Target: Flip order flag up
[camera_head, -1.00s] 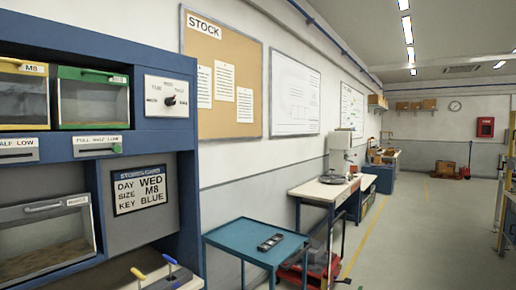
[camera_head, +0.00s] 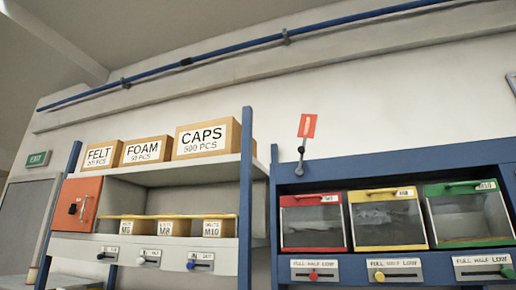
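A small red flag (camera_head: 307,126) with a white mark stands on a grey arm (camera_head: 301,155) at the upper left corner of the blue bin rack (camera_head: 395,160). The flag points up, tilted slightly to the right. Neither of my grippers shows in the head view.
The rack holds bins with a red frame (camera_head: 312,222), a yellow frame (camera_head: 387,219) and a green frame (camera_head: 469,213), with sliders below. To the left, a shelf (camera_head: 165,168) carries CAPS (camera_head: 207,139), FOAM (camera_head: 147,151) and FELT (camera_head: 103,155) boxes. An orange box (camera_head: 77,204) sits at its left end.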

